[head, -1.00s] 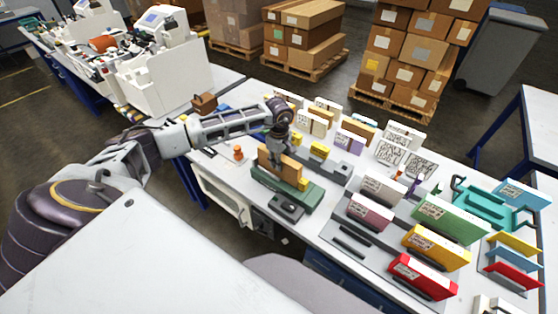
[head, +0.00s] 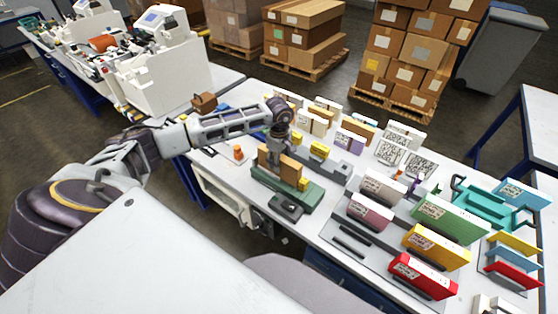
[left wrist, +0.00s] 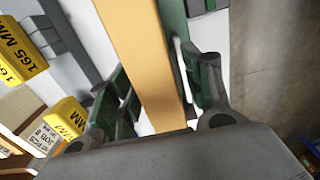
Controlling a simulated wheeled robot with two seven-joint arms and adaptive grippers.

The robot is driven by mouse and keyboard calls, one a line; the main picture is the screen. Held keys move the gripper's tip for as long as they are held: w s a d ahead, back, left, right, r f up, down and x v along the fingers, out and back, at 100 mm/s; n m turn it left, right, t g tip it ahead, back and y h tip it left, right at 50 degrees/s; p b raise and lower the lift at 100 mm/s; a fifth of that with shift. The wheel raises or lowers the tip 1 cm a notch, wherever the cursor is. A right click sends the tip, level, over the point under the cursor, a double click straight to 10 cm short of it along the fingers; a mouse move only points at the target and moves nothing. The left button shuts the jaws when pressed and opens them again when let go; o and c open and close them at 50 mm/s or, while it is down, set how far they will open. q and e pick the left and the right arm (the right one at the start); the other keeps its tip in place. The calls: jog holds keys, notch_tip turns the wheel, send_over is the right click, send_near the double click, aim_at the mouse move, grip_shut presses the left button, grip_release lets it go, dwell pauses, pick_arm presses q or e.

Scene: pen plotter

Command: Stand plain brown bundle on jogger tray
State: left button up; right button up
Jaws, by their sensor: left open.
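The plain brown bundle (head: 289,170) stands upright on its long edge on the green jogger tray (head: 305,199) at the near edge of the table. My left gripper (head: 274,157) is at the bundle's top from above, with its fingers apart. In the left wrist view the bundle (left wrist: 146,60) runs between the two fingers of the left gripper (left wrist: 160,95), with a visible gap on at least one side. Whether a finger touches it I cannot tell. The bundle's lower edge is hidden there. My right gripper is out of view.
Yellow blocks (head: 319,150) marked in millimetres sit behind the jogger. Grey racks with coloured bundles, among them a red one (head: 423,276), fill the table's right side. A small orange object (head: 238,153) stands left of the jogger. A teal holder (head: 484,207) is at the far right.

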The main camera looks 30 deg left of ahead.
pick_arm(q)
notch_tip(320, 180, up, 10)
jog(key=shift+r+b, duration=0.15)
jog(key=shift+b, duration=0.95)
jog(key=shift+r, duration=0.85)
jog(key=shift+d, duration=0.1)
